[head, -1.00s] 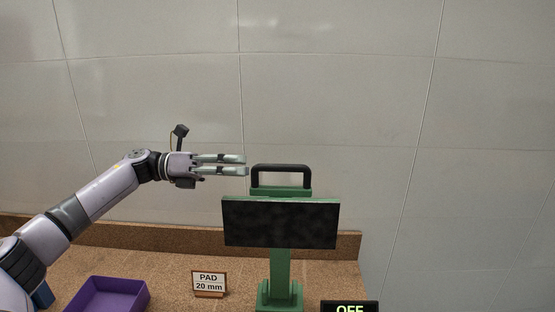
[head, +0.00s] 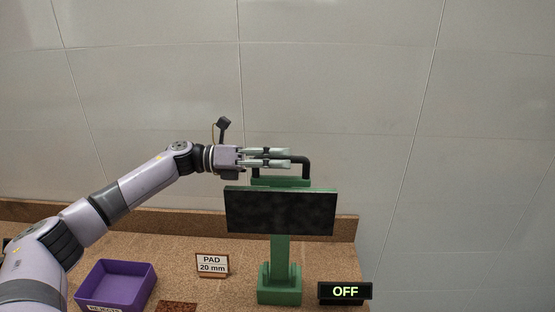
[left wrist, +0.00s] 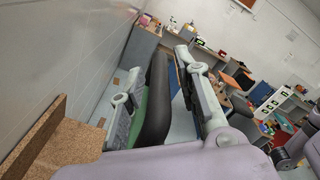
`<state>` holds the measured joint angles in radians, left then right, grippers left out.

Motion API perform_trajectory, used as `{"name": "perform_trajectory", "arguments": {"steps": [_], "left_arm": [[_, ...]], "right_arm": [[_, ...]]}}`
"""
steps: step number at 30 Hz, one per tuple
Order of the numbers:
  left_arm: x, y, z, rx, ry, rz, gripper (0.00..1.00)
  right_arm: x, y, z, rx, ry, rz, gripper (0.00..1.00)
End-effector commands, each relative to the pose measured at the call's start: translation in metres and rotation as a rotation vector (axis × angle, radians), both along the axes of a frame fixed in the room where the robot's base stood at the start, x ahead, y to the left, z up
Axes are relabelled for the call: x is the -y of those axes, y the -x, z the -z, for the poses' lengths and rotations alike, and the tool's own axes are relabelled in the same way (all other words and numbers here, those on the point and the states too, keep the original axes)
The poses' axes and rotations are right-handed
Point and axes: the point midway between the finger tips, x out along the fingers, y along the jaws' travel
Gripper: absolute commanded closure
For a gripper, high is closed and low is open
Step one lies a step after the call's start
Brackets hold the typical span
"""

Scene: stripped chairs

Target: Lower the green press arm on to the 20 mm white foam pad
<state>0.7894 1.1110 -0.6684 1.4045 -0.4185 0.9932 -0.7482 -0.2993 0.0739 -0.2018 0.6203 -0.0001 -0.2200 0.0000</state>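The green press arm (head: 263,183) is raised, with a broad dark plate (head: 280,211) facing me and a black handle (head: 307,171) on top. It stands on a green post (head: 280,258). My left gripper (head: 289,158) reaches in from the left at the handle's height, its two fingers overlapping the handle's left and top part. In the left wrist view the black handle (left wrist: 156,112) lies between the open fingers (left wrist: 160,62), with a gap at the right finger. A sign (head: 212,265) reads "PAD 20 mm". I see no white foam pad. My right gripper is out of view.
A purple bin (head: 117,284) stands at the front left of the brown worktop (head: 190,240). A black display (head: 345,291) reading "OFF" is right of the post. A low back ledge (head: 180,218) and a grey wall (head: 400,80) are behind.

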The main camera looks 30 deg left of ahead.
Motion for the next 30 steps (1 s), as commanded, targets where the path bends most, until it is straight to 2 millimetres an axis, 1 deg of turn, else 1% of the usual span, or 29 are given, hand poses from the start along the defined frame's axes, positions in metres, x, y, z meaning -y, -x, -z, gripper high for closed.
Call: {"name": "perform_trajectory", "arguments": {"steps": [1,2,12,30], "left_arm": [[-0.0002,0.0,0.0001,0.0,0.0,0.0,0.75],[-0.0003,0.0001,0.0001,0.0,0.0,0.0,0.77],[-0.0005,0.0,0.0,0.0,-0.001,-0.001,1.0],[-0.0006,0.0002,0.0003,0.0,-0.001,-0.001,1.0]], "right_arm": [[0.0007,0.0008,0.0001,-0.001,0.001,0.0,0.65],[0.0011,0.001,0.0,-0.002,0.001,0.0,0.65],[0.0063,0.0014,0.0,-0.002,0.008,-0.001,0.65],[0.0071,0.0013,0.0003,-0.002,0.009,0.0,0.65]]}}
